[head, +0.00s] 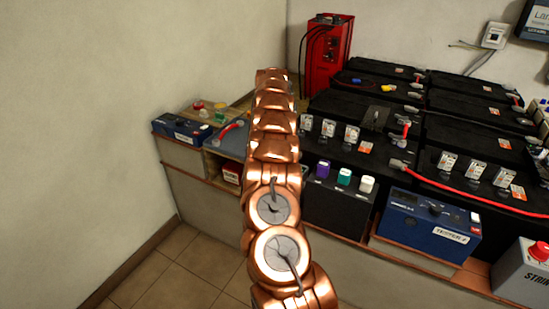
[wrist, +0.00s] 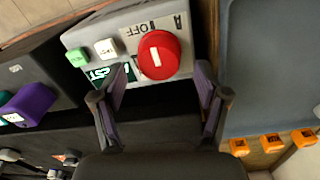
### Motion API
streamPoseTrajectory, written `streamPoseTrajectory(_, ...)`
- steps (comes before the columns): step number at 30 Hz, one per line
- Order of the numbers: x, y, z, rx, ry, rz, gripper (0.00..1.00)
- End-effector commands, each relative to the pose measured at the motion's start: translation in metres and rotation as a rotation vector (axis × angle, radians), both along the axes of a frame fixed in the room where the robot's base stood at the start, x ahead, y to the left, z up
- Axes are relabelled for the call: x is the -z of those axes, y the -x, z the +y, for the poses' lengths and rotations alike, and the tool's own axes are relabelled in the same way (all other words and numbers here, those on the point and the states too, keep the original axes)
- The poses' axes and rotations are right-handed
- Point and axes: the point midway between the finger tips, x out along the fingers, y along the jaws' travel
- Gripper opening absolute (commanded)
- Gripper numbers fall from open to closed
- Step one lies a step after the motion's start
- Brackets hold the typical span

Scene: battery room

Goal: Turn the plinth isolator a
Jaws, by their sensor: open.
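The plinth isolator a shows in the wrist view as a grey box (wrist: 91,37) with a round red knob (wrist: 165,48). The knob has a short white bar on its face. The letter A and the word OFF are printed on the box, upside down in this view. My gripper (wrist: 162,72) is open. Its two dark fingers reach toward the knob, one at each side of its lower edge, with nothing gripped. I cannot tell how far the fingertips are from the knob. In the head view my arm hides this isolator and my gripper.
Green (wrist: 76,56) and white (wrist: 105,48) buttons sit on the same box. A dark box with a purple cap (wrist: 28,104) stands to its left. A grey panel (wrist: 268,65) and orange clips (wrist: 270,141) are to the right. A similar red-knobbed box (head: 520,278) stands far right.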

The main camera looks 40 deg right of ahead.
Motion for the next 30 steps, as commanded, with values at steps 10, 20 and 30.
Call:
streamPoseTrajectory(10,-0.046,-0.001,-0.001,0.001,0.001,0.001,0.74)
streamPoseTrajectory(20,-0.077,-0.001,-0.001,0.003,0.001,0.000,0.74)
streamPoseTrajectory(30,-0.089,-0.002,0.000,0.001,-0.001,0.001,0.74)
